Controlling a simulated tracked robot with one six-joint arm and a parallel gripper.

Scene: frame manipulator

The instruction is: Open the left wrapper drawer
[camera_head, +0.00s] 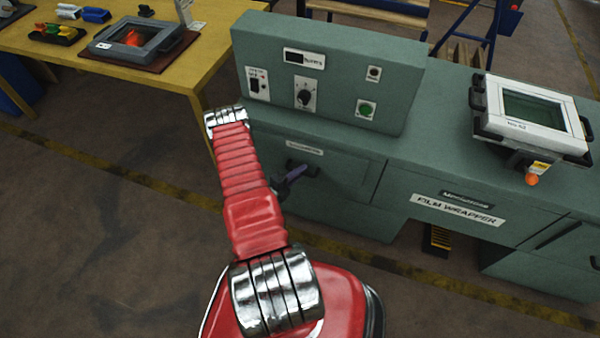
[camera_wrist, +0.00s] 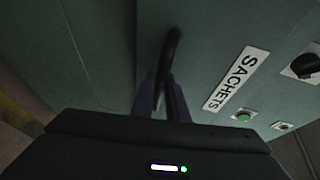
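The left wrapper drawer (camera_head: 345,172) is in the front of the green film wrapper, below the control box, and its front looks flush with the machine. Its black handle (camera_head: 300,166) sits under a small label. In the wrist view the handle (camera_wrist: 172,50) stands out from the green front beside a SACHETS label (camera_wrist: 236,78). My gripper (camera_head: 290,184) is at the handle, with purple fingers (camera_wrist: 163,92). The handle's near end runs down between the fingers. Whether they press on it is too dark to tell.
The control box (camera_head: 325,75) with knobs and a green button stands above the drawer. A white-framed device (camera_head: 530,115) lies on the wrapper's top at right. A yellow table (camera_head: 190,45) is at upper left. The floor left of the machine is clear.

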